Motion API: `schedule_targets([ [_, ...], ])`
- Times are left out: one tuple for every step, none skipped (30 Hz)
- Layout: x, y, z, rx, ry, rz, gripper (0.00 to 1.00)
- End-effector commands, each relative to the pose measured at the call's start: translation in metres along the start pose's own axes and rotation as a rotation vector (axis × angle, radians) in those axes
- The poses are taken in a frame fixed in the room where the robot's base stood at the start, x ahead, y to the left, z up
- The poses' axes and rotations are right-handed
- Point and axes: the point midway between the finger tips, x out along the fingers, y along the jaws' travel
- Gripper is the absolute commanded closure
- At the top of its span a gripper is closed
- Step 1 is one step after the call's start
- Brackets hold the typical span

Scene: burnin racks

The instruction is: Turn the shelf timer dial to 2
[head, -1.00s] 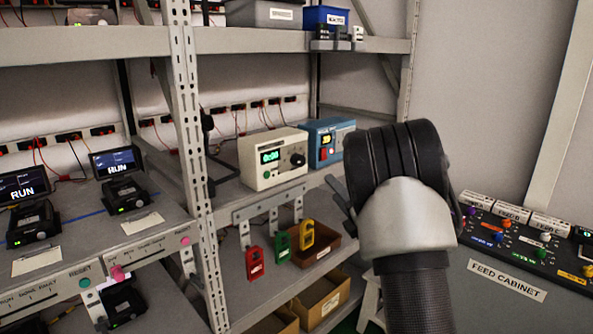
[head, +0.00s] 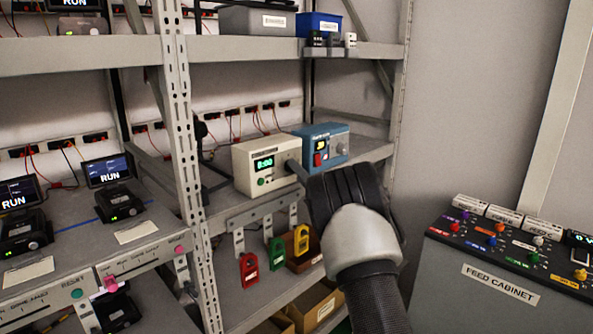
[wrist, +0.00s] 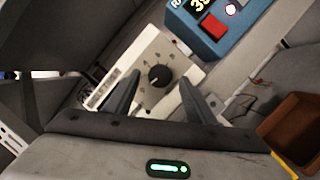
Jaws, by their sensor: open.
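The shelf timer (head: 258,166) is a cream box with a green display reading 0:00, standing on the middle shelf. Its black dial (wrist: 159,75) shows in the wrist view on the pale front panel, with small marks around it that are too small to read. In the head view my gripper hides most of the dial. My gripper (wrist: 158,98) is open, its two fingers apart and pointing at the panel, one on either side of the dial's line. The fingers appear short of the dial and not touching it.
A blue box with a red switch (head: 325,147) stands right beside the timer. Red, green and yellow tags (head: 276,253) hang below the shelf edge. A slotted rack upright (head: 180,130) stands to the left. The feed cabinet (head: 500,290) is at the right.

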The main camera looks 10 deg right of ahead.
Motion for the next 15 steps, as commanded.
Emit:
schedule_targets([
  [0.007, 0.0, 0.0, -0.001, 0.001, 0.0, 0.5],
  [0.01, 0.0, 0.0, -0.001, 0.001, 0.0, 0.5],
  [0.014, 0.0, 0.0, -0.001, 0.0, 0.0, 0.5],
  [0.016, 0.0, 0.0, -0.001, 0.0, -0.001, 0.5],
  [0.018, -0.001, 0.0, -0.001, 0.0, -0.001, 0.5],
  [0.02, 0.0, 0.0, -0.001, 0.0, 0.0, 0.5],
  [0.021, 0.0, 0.0, 0.0, 0.0, 0.0, 0.5],
  [0.021, 0.0, 0.0, 0.0, 0.0, 0.0, 0.5],
  [0.022, -0.001, 0.0, 0.0, 0.0, -0.001, 0.5],
  [0.022, -0.001, 0.0, 0.0, 0.0, -0.001, 0.5],
  [0.022, -0.001, 0.0, 0.0, 0.0, -0.001, 0.5],
  [0.022, -0.001, 0.0, 0.0, 0.0, -0.001, 0.5],
  [0.022, -0.001, 0.0, 0.0, 0.0, -0.001, 0.5],
  [0.022, -0.001, 0.0, 0.0, 0.0, -0.001, 0.5],
  [0.022, -0.001, 0.0, 0.0, 0.0, -0.001, 0.5],
])
